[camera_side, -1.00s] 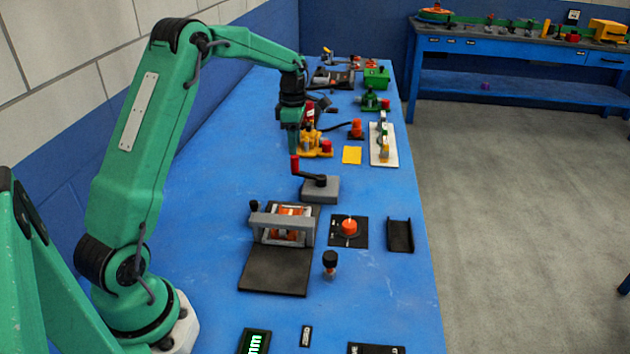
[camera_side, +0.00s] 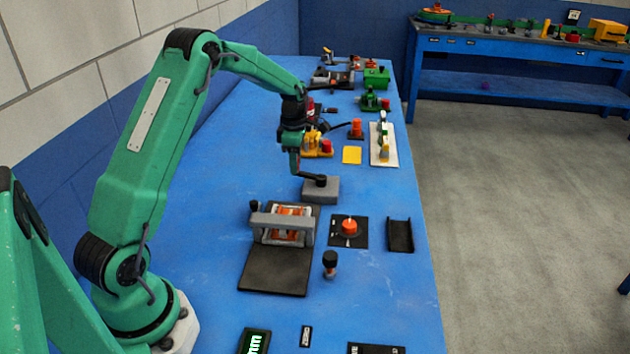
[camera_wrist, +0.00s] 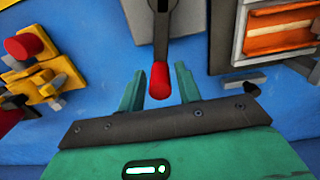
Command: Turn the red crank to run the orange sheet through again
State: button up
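The crank is a dark arm with a red handle (camera_wrist: 159,80) on a grey block (camera_side: 320,190). In the wrist view the red handle stands between the two fingers of my gripper (camera_wrist: 158,88), with gaps on both sides. My gripper (camera_side: 294,168) is open and lowered around the handle, which it hides in the side view. The orange sheet (camera_side: 287,227) lies inside the grey roller frame (camera_side: 268,220); it also shows in the wrist view (camera_wrist: 280,30). A black plate (camera_side: 272,275) extends from the frame toward the camera.
An orange knob (camera_side: 349,225) on a black plate and a black tray (camera_side: 400,236) are right of the rollers. A black-topped post (camera_side: 330,262) stands in front. Yellow and red parts (camera_side: 318,146) sit behind the crank. The table's left side is clear.

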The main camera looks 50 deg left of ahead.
grip_shut()
jog(key=shift+s+d+n, duration=0.35)
jog(key=shift+s+n, duration=0.1)
jog(key=shift+n, duration=0.35)
jog(key=shift+s+d+n, duration=0.3)
jog(key=shift+s+n, duration=0.1)
jog(key=shift+n, duration=0.4)
jog(key=shift+o, duration=1.5)
grip_release()
jog(key=shift+r, duration=0.1)
notch_tip(320, 180, up, 8)
